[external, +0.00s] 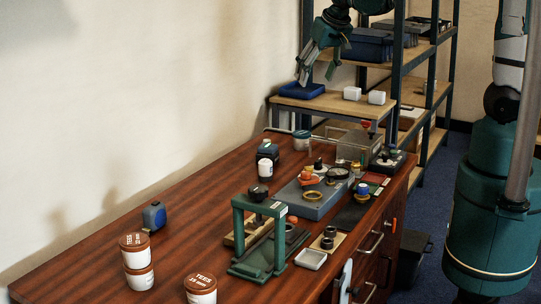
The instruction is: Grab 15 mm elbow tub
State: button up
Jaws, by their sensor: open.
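My gripper (303,76) is at the upper middle, pointing down over the blue tray (301,91) on a wooden shelf. It is open, and I see nothing between its fingers. Two white tubs with brown lids are stacked at the bench's left, the upper tub (134,243) on the lower tub (140,279). Another brown-lidded tub (201,290) stands at the front edge of the picture. The lid lettering seems to read TEES; the sizes are hard to read. I cannot pick out a tub marked elbow.
Two small white containers (352,93) (376,97) sit right of the tray. The wooden bench (95,262) holds a green press frame (260,232), a grey tray (312,259), a blue tape measure (154,216) and several fittings. Its left side is mostly clear. Shelf posts stand near my gripper.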

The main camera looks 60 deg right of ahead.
jog(key=m+g+b, duration=0.1)
jog(key=m+b, duration=0.1)
send_near(302, 133)
jog(key=f+m, duration=0.1)
jog(key=w+f+m+h+b, duration=0.1)
jog(key=shift+w+a+f+g, duration=0.15)
jog(key=shift+a+f+g, duration=0.15)
jog(key=shift+g, duration=0.1)
jog(key=shift+d+f, duration=0.2)
jog(key=shift+f, duration=0.15)
jog(key=shift+b+x, duration=0.35)
jog(key=shift+x, duration=0.95)
jog(key=shift+b+x, duration=0.85)
jog(key=shift+x, duration=1.75)
jog(key=shift+w+d, duration=0.1)
jog(key=shift+d, duration=0.05)
jog(key=shift+r, duration=0.1)
